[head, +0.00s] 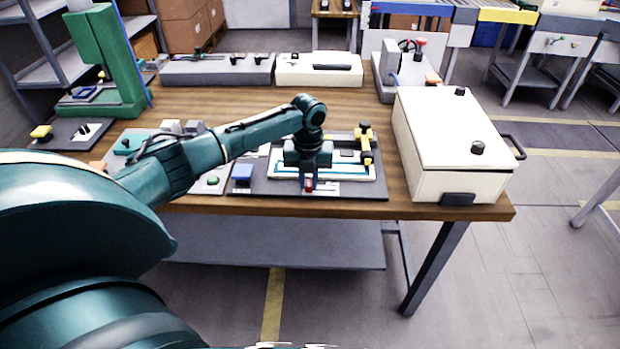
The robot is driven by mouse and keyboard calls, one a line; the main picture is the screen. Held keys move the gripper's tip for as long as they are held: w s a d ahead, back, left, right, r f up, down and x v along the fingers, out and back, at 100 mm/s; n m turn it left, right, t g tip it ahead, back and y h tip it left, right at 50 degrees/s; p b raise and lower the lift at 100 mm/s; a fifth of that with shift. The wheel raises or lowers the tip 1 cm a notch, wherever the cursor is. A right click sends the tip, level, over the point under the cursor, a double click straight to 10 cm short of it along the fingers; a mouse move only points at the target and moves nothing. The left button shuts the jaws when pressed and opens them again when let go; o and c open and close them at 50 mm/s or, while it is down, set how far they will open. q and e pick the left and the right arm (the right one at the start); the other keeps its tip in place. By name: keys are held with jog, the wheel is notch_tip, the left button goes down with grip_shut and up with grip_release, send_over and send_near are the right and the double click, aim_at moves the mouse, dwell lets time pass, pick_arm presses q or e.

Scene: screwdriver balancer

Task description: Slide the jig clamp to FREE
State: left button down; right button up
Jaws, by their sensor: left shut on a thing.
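My left arm reaches across the table from the left. Its gripper (308,183) points down at the front of a dark base plate (262,187) that bears a white and teal jig (352,172). The gripper is shut on a small red piece at the jig's front edge, which looks like the jig clamp; the fingers hide most of it. The clamp's position and any FREE label are too small or hidden to read. A yellow and black tool (366,140), perhaps the screwdriver, stands at the jig's right end. My right gripper is not in view.
A large cream box (452,130) with black knobs stands right of the jig. A blue block (242,173) sits left of the gripper. A green press (105,60) is at the back left. Grey and white units (217,70) line the back. Bare wood lies behind the jig.

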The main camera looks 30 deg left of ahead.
aim_at(307, 182)
pick_arm(q)
jog(key=c, duration=1.5)
grip_release()
jog(key=shift+a, duration=0.3)
jog(key=shift+o, duration=0.7)
jog(key=shift+d, duration=0.1)
jog(key=shift+r, duration=0.15)
notch_tip(307, 182, up, 13)
jog(key=shift+b, duration=0.35)
